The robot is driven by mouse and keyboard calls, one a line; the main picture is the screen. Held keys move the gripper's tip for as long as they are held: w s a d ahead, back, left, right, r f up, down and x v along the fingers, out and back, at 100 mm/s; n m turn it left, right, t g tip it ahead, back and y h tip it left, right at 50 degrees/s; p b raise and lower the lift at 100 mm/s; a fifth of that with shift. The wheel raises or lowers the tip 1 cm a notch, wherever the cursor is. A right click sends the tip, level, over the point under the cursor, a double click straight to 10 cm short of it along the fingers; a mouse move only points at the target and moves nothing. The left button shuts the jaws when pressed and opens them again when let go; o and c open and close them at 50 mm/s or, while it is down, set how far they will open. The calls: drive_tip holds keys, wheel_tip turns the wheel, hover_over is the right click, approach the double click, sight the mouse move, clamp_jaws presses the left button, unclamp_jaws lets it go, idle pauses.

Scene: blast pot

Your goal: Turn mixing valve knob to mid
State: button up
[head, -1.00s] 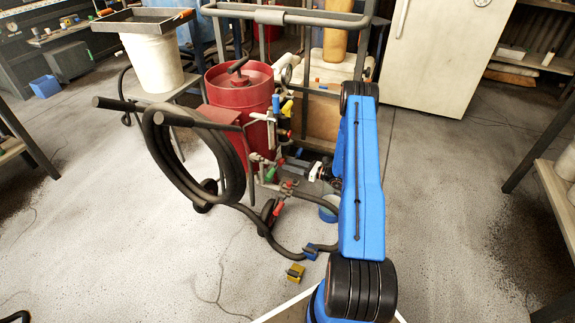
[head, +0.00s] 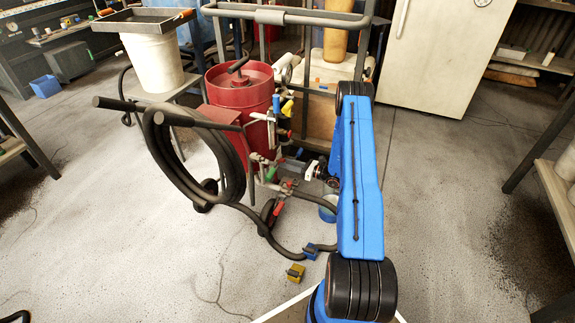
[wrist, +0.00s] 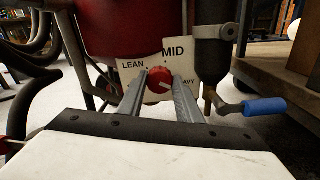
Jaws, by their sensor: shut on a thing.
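The round red mixing valve knob (wrist: 159,76) shows in the wrist view, in front of a white plate (wrist: 178,56) lettered LEAN, MID and a partly hidden word ending in "AVY". LEAN is on the left, MID at the top and the third word on the right. A pale pointer mark on the knob appears to slant toward the lower right, toward the "AVY" side. My gripper (wrist: 160,82) is shut on the knob, one grey finger on each side. In the head view my gripper (head: 312,171) is small beside the pot's lower piping; the knob cannot be made out there.
The red blast pot (head: 240,90) stands behind the valve, with a coiled dark hose (head: 160,150) at its left. A blue-handled lever (wrist: 264,105) sticks out right of the plate. Yellow (head: 295,271) and blue (head: 311,251) pieces lie near the hose. Floor at front left is mostly clear.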

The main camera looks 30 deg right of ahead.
drive_tip(key=shift+s+a+f+n, duration=0.1)
drive_tip(key=shift+n, duration=4.25)
drive_tip(key=shift+s+a+f+n, duration=0.1)
drive_tip(key=shift+n, duration=4.25)
drive_tip(key=o, duration=1)
drive_tip(key=shift+o, duration=0.2)
drive_tip(key=shift+d, duration=0.1)
